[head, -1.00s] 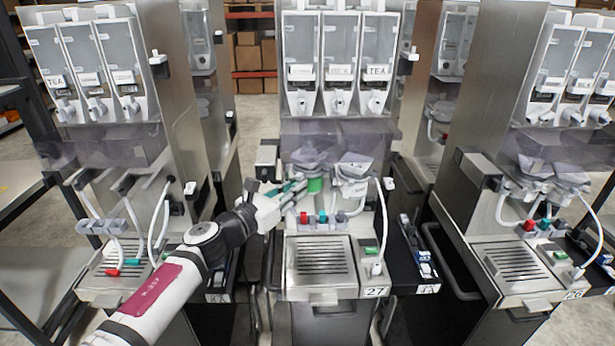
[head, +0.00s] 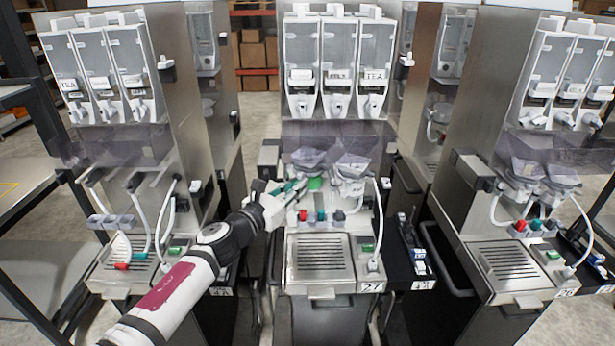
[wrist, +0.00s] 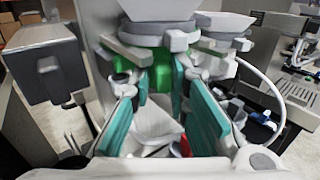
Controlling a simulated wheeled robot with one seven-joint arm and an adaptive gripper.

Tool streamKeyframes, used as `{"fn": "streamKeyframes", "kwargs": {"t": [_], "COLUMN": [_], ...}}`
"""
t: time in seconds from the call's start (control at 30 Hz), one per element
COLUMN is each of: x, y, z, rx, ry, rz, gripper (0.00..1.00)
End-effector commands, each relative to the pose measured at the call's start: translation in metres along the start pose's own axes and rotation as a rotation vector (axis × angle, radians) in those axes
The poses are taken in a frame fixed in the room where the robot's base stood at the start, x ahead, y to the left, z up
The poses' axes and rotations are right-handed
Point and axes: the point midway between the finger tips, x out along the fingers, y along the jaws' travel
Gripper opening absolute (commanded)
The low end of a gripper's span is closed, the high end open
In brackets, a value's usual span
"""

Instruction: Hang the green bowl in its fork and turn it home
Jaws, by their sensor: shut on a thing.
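The green bowl (head: 315,183) is at the middle machine, below the left clear hopper (head: 308,158). My gripper (head: 297,187) reaches it from the left and is shut on it. In the wrist view the green bowl (wrist: 163,68) shows between the tips of the teal-padded fingers, directly under a grey-white collar (wrist: 158,32). The fingers and collar hide much of the bowl. The fork's seat and the bowl's turn angle cannot be made out.
A second hopper with a white bowl (head: 350,187) stands close on the right. Red, teal and dark taps (head: 320,215) sit below, above a slotted drip tray (head: 320,255). A white hose (head: 381,220) runs down the right. A grey box (wrist: 48,72) juts out at the left.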

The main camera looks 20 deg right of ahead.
Motion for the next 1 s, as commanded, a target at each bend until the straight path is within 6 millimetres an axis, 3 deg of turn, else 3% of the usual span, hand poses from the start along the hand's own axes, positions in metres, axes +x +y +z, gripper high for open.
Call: {"fn": "streamKeyframes", "kwargs": {"t": [0.33,0.37,0.43,0.47,0.77,1.0], "x": [0.003,0.003,0.003,0.003,0.001,-0.015], "y": [0.001,0.001,0.001,0.001,0.0,0.0], "z": [0.0,0.0,0.0,-0.001,-0.001,0.0], "rx": [0.002,0.002,0.001,0.001,-0.001,-0.001], "ry": [0.0,0.001,0.001,0.001,0.003,0.003], "rz": [0.008,0.007,0.007,0.006,0.007,0.008], "gripper": [0.0,0.2,0.36,0.39,0.39,0.39]}}
